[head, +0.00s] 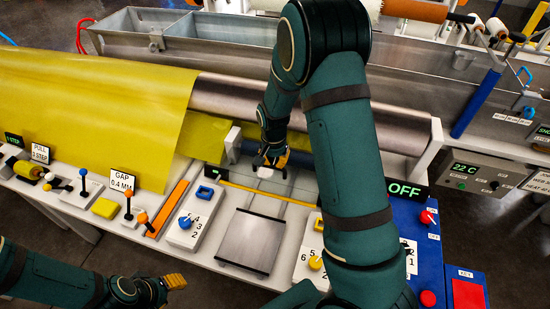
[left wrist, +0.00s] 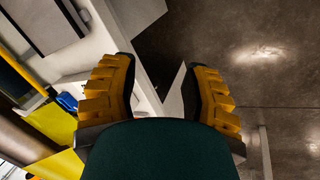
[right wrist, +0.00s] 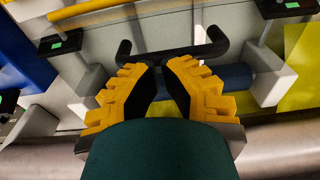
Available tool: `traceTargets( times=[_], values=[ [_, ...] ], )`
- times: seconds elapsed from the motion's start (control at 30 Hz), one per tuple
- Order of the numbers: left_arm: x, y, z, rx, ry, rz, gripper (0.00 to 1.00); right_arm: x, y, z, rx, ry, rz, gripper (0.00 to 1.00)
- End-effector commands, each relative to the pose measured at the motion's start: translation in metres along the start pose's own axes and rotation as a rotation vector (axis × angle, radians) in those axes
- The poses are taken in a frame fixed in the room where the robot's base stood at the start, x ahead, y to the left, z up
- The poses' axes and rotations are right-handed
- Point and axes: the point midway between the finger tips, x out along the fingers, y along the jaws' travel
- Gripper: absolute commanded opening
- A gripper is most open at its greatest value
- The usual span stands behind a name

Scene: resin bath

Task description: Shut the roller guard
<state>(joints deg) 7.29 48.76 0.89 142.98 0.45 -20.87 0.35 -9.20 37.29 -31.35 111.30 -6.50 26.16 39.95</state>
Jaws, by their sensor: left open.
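The roller guard seems to be the clear panel with a yellow front bar (head: 245,190) before the steel roller; its outline is hard to make out. The yellow bar also shows in the right wrist view (right wrist: 92,10). My right gripper (head: 270,163) is low over this area, in front of the roller. In the right wrist view, its fingertips (right wrist: 160,68) are close together at a black bar handle (right wrist: 205,50). I cannot tell whether they touch or grip it. My left gripper (left wrist: 160,75) is open and empty, past the bench's front edge, with floor below.
A steel roller (head: 235,98) and yellow sheet (head: 100,90) lie behind. The bench holds a dark-edged plate (head: 250,240), dial panels (head: 192,220), small levers and a blue control panel (head: 415,215). A metal trough (head: 420,85) stands behind. Floor is clear in front.

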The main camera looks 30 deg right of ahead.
Motion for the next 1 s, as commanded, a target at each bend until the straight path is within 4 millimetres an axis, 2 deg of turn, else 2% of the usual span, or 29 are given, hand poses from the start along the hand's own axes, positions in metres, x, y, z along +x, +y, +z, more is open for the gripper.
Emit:
traceTargets(
  times=[0.17, 0.4, 0.7, 0.83, 1.0],
  values=[
    [-0.005, 0.002, -0.002, -0.001, 0.004, 0.000, 0.47, -0.005, 0.002, -0.001, -0.001, -0.005, 0.004, 0.00],
    [-0.028, 0.011, -0.013, -0.008, 0.026, -0.003, 0.47, -0.043, 0.005, -0.020, -0.001, 0.001, -0.003, 0.00],
    [-0.033, 0.012, -0.014, -0.009, 0.029, -0.002, 0.47, -0.103, 0.004, -0.010, -0.003, 0.001, -0.004, 0.00],
    [-0.036, 0.013, -0.015, -0.009, 0.029, -0.001, 0.47, -0.120, 0.005, -0.008, -0.002, 0.001, -0.002, 0.00],
    [-0.037, 0.013, -0.015, -0.009, 0.029, -0.001, 0.47, -0.131, 0.005, -0.006, -0.001, 0.000, -0.002, 0.00]
  ],
)
